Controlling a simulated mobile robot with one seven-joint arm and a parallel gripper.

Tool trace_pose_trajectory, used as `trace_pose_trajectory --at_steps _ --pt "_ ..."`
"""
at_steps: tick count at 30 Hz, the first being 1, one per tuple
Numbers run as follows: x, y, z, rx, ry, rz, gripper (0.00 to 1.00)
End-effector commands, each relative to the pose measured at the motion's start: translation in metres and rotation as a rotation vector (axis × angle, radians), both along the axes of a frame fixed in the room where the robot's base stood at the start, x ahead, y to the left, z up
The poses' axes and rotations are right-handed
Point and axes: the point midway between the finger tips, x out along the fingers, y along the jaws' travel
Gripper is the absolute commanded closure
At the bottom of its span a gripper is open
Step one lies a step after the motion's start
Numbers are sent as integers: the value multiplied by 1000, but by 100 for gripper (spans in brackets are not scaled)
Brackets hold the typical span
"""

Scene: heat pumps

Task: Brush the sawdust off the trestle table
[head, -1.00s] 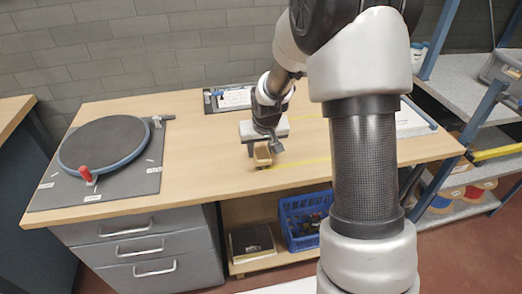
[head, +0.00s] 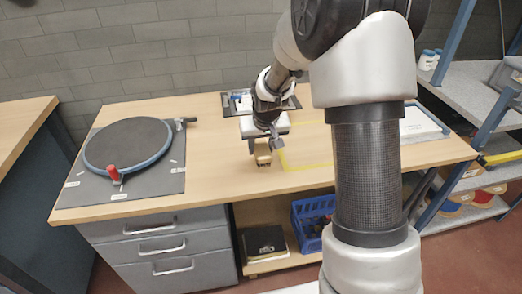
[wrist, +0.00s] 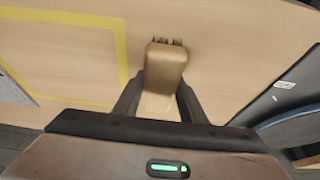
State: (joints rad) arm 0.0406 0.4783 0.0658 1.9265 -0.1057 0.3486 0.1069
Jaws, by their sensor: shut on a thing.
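My gripper (head: 264,147) is shut on a small wooden brush (head: 263,159) over the middle of the light wood table (head: 215,178). In the wrist view the brush (wrist: 165,68) sits between the two dark fingers of my gripper (wrist: 160,98), and its short dark bristles show at the far end. The brush is low over the tabletop; whether the bristles touch it I cannot tell. I cannot make out any sawdust on the wood.
A round turntable with a red knob (head: 113,175) stands on a dark mat at the table's left. Yellow tape (head: 310,167) marks an area right of the brush. Below are grey drawers (head: 165,245) and a blue crate (head: 312,222). Shelves (head: 465,95) stand right.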

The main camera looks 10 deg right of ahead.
Motion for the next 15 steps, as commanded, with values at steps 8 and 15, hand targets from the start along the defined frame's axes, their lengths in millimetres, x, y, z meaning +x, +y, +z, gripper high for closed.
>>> trace_pose_trajectory --at_steps 8,15 --pt "4 1 30 1 -3 1 84" --pt "5 2 48 0 -3 1 84"
